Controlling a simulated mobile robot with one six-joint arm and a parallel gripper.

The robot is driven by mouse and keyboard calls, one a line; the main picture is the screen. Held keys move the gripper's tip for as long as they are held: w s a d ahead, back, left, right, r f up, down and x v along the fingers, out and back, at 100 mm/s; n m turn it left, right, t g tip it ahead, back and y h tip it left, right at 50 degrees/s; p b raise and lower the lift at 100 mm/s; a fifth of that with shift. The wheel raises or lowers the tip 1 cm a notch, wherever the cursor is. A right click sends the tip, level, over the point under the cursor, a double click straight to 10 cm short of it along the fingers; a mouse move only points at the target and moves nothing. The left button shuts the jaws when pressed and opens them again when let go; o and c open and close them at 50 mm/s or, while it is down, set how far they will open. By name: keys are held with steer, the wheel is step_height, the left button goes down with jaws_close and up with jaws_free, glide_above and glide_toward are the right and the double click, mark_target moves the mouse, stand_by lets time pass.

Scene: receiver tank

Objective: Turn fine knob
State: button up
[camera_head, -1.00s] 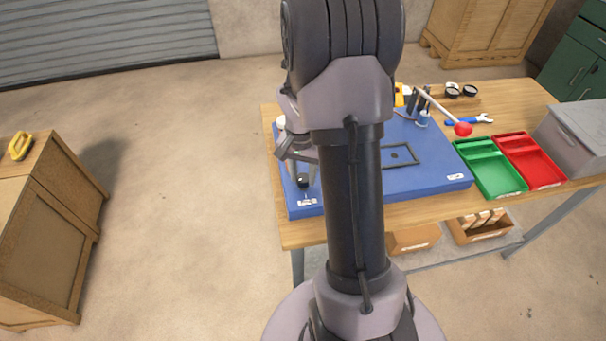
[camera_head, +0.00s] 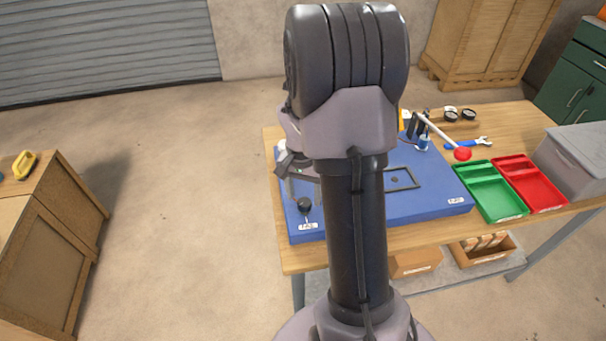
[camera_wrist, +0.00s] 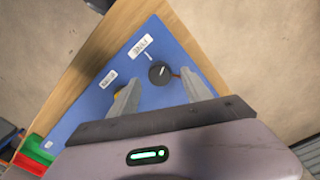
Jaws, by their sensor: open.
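The fine knob (camera_wrist: 159,73) is round and black with a white pointer mark, beside a white label reading FINE (camera_wrist: 139,46) on the blue board. In the wrist view it sits between the fingertips of my open gripper (camera_wrist: 161,80), with space on both sides; I cannot tell how far above it the tips are. In the head view the dark knob (camera_head: 304,204) is at the board's front left corner. My gripper (camera_head: 303,188) is just behind and above it there, partly hidden by my own arm.
The blue board (camera_head: 425,205) lies on a wooden table (camera_head: 530,118). A second label (camera_wrist: 108,79) is near the left finger.

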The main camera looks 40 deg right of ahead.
mark_target(302, 201)
step_height(302, 201, up, 15)
steer(key=p, duration=0.5)
steer(key=shift+w+a+r, duration=0.15)
steer(key=shift+w, duration=0.05)
steer(key=s+a+r+n+t+b, duration=0.2)
steer(key=a+r, duration=0.2)
steer(key=a, duration=0.5)
steer(key=s+a+r+n+t+b, duration=0.1)
steer(key=s+a+r+n+t, duration=0.2)
steer(key=a, duration=0.5)
steer(key=s+a+n+t+y+b, duration=0.1)
steer(key=s+a+n+y, duration=0.1)
steer(key=s+a, duration=0.6)
steer(key=shift+a+r+n, duration=0.25)
steer(key=shift+a+n, duration=0.05)
steer(key=shift+a, duration=0.45)
steer(key=shift+s, duration=0.1)
